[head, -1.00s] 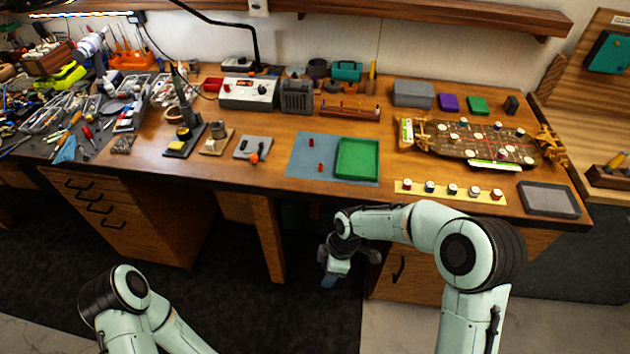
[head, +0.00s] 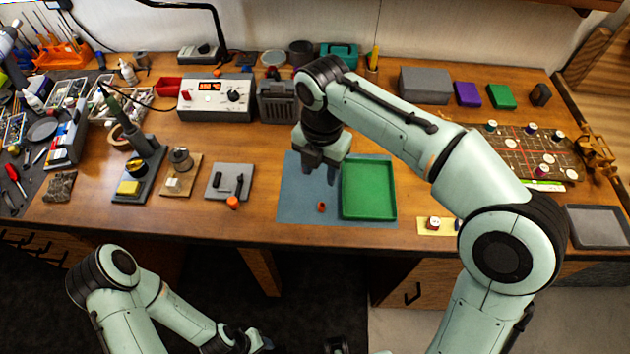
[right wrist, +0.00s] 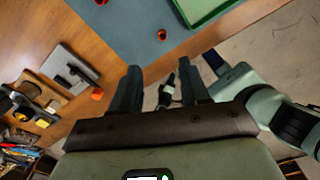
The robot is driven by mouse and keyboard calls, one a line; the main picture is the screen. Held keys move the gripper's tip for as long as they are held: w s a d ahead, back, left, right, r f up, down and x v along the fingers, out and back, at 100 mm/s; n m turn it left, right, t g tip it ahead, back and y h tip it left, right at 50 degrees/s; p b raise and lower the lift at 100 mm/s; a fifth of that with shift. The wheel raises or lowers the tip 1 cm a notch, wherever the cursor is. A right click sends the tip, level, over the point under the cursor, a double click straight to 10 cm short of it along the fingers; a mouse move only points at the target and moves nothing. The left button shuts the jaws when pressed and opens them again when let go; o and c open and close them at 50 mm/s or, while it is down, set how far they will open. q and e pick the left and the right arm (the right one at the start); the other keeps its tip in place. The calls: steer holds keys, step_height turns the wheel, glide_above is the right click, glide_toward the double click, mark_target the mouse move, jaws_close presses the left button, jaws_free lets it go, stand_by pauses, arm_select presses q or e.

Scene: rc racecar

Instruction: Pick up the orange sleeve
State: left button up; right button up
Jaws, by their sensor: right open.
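A small orange-red sleeve-like piece (head: 321,207) sits on the blue mat (head: 290,205), left of the green tray (head: 347,211); it also shows in the right wrist view (right wrist: 161,35). A second red piece (right wrist: 101,1) is cut by that view's top edge; in the head view it is hidden. A brighter orange round piece (head: 232,202) is at the front edge of the grey pad. My right gripper (head: 320,170) is open and empty above the mat, beyond the front piece. My left gripper (head: 250,340) is low at the bottom edge, partly cut off.
A tan block with a spool (head: 180,160) and a soldering stand (head: 140,175) are left of the grey pad (head: 218,193). A yellow strip (head: 428,226) is partly behind my right arm. A grey tray (head: 597,240) is at right.

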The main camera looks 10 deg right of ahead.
steer(key=b, duration=0.2)
glide_above(322, 203)
steer(key=f, duration=0.5)
steer(key=s+f, duration=0.1)
steer(key=f, duration=0.1)
steer(key=shift+a+f, duration=0.25)
steer(key=shift+f, duration=0.1)
steer(key=shift+w+d+f, duration=0.1)
steer(key=shift+w+f, duration=0.05)
steer(key=shift+f, duration=1.25)
steer(key=shift+w+d+f, duration=0.1)
steer(key=shift+f, duration=1.25)
arm_select(q)
steer(key=s+f, duration=0.1)
steer(key=f, duration=0.1)
steer(key=shift+s+f, duration=0.3)
steer(key=shift+s, duration=0.1)
arm_select(e)
jaws_close()
